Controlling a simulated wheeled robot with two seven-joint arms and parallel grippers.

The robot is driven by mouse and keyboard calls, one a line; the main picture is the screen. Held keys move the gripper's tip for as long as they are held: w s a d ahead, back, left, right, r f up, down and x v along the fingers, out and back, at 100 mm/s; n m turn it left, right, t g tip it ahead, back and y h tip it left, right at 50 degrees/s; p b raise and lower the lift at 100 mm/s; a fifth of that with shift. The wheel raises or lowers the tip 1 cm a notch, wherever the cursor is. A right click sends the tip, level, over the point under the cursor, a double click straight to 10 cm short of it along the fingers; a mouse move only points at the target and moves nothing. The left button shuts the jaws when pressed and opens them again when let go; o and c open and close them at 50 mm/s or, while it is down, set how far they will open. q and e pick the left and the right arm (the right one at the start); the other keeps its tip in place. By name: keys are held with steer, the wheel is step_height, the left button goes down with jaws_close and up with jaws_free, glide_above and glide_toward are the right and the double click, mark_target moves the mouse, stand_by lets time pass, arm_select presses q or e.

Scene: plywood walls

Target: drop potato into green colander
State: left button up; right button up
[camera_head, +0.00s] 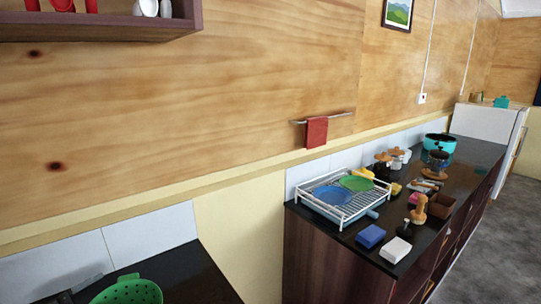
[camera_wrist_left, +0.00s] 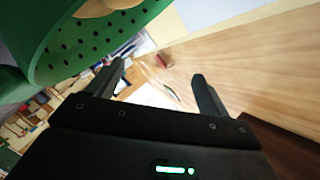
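The green colander (camera_head: 128,291), with dark holes in its wall, is cut off by the bottom left edge of the head view. In the left wrist view its green holed wall (camera_wrist_left: 118,32) fills the top left, close to my left gripper. A tan rounded thing (camera_wrist_left: 97,8) shows inside the green rim at the top edge; it may be the potato, but too little of it shows to be sure. My left gripper (camera_wrist_left: 158,85) has its two black fingers spread apart with nothing between them.
The colander is on a dark counter (camera_head: 190,275). To the right, across a gap, a second counter carries a white dish rack (camera_head: 345,212) with a blue and a green plate, sponges and several kitchen items. A wall shelf (camera_head: 100,28) hangs at the upper left.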

arm_select(q)
steer(key=b+v, duration=0.2)
steer(key=v, duration=0.9)
steer(key=shift+d, duration=0.1)
steer(key=shift+w, duration=0.1)
